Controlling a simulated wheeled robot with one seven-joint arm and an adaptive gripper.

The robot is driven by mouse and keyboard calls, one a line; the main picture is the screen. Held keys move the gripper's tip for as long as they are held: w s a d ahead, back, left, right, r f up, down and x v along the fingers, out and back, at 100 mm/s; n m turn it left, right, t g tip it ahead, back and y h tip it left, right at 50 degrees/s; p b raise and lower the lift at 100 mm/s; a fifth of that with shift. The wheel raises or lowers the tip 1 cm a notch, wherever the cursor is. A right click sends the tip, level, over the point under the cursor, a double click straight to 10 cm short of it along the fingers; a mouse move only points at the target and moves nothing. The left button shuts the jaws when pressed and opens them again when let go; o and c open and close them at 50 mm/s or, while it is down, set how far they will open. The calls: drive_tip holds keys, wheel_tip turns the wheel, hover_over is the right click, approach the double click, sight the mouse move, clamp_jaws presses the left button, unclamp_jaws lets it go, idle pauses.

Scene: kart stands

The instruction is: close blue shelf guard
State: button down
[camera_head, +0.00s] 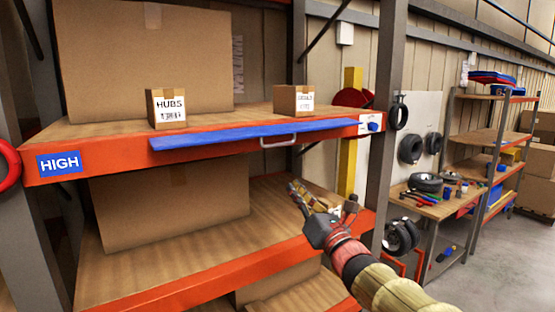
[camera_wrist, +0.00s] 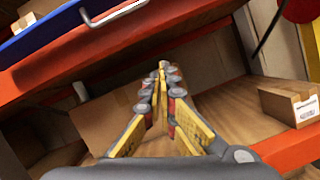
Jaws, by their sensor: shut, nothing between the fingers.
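The blue shelf guard (camera_head: 235,136) is a long flat panel along the front edge of the upper orange shelf marked HIGH. It lies nearly flat and juts forward, with a grey handle (camera_head: 279,142) near its right end. The guard (camera_wrist: 45,32) and handle (camera_wrist: 112,13) also show at the upper left in the wrist view. My gripper (camera_head: 293,187) is below and slightly right of the handle, in front of the gap between the shelves, apart from the guard. In the wrist view my gripper's fingers (camera_wrist: 162,70) meet at the tips, with nothing held.
A HUBS carton (camera_head: 166,108) and another small carton (camera_head: 293,101) stand behind the guard, with a large box (camera_head: 145,55) further back. The lower shelf's orange beam (camera_head: 215,281) runs below my gripper. A grey upright (camera_head: 388,110) stands to the right.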

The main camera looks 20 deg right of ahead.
drive_tip(key=w+a+r+n+y+p, duration=0.2)
drive_tip(key=w+a+r+n+p, duration=0.1)
drive_tip(key=r, duration=0.5)
drive_tip(key=shift+w+a+r+n+t, duration=0.3)
drive_tip(key=shift+w+n, duration=0.35)
drive_tip(key=shift+n, duration=0.55)
drive_tip(key=shift+s+a, duration=0.1)
drive_tip(key=shift+s, duration=0.05)
drive_tip(key=shift+s+r+p, duration=0.1)
drive_tip(key=shift+p, duration=0.25)
drive_tip(key=shift+s+r+g, duration=0.1)
drive_tip(key=shift+r+g, duration=0.05)
drive_tip(key=shift+g, duration=0.25)
